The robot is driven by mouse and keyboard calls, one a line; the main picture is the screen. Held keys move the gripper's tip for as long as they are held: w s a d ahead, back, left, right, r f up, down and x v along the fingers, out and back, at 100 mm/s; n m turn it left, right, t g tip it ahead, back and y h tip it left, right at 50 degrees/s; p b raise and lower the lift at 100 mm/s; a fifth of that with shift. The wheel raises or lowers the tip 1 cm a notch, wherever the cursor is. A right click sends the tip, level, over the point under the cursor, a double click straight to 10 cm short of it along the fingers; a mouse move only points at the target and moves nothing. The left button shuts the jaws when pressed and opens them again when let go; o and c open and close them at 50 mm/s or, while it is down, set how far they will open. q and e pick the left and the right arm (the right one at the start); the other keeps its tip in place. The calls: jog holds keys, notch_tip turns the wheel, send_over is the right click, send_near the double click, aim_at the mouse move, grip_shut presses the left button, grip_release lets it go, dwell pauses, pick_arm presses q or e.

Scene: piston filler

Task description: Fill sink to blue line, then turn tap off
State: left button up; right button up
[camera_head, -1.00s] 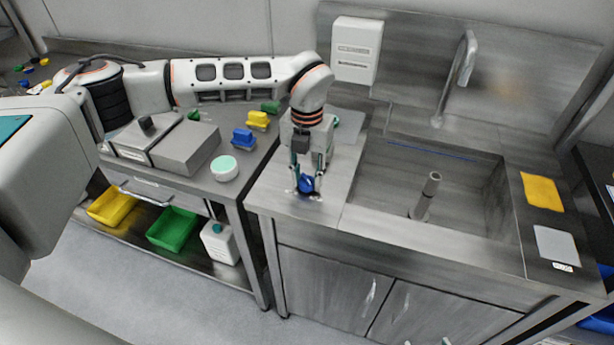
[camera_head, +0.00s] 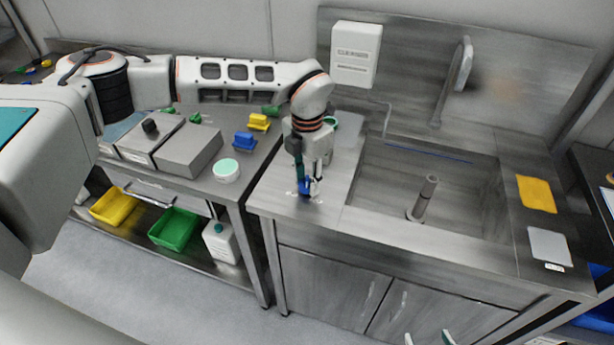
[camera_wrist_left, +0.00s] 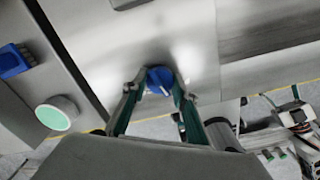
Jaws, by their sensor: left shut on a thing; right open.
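The blue tap knob (camera_head: 305,187) sits on the steel counter left of the sink. My left gripper (camera_head: 309,189) points down and is shut on it; the left wrist view shows the knob (camera_wrist_left: 159,79) between both fingertips. The sink basin (camera_head: 375,180) has a blue line (camera_head: 430,153) along its back wall and an upright grey pipe (camera_head: 425,197) inside. The curved spout (camera_head: 463,65) rises behind the basin. I see no clear stream below it and cannot tell the water level. My right gripper (camera_head: 428,339) is open at the bottom edge, mostly out of frame.
A yellow cloth (camera_head: 537,193) and a pale grey pad (camera_head: 549,245) lie right of the basin. A white wall dispenser (camera_head: 356,54) hangs behind my left arm. The left bench holds a round green-lidded tub (camera_head: 226,170), a blue brush (camera_head: 244,140) and grey boxes (camera_head: 190,149).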

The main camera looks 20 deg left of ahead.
aim_at(307, 184)
pick_arm(q)
jog(key=m+p, duration=0.1)
jog(key=m, duration=0.5)
jog(key=shift+m+p, duration=0.3)
jog(key=m+p, duration=0.1)
jog(key=m, duration=0.4)
jog(key=shift+m, duration=0.3)
jog(key=o, duration=1.1)
jog(key=shift+r, duration=0.2)
notch_tip(307, 184, up, 12)
jog(key=shift+f, duration=0.15)
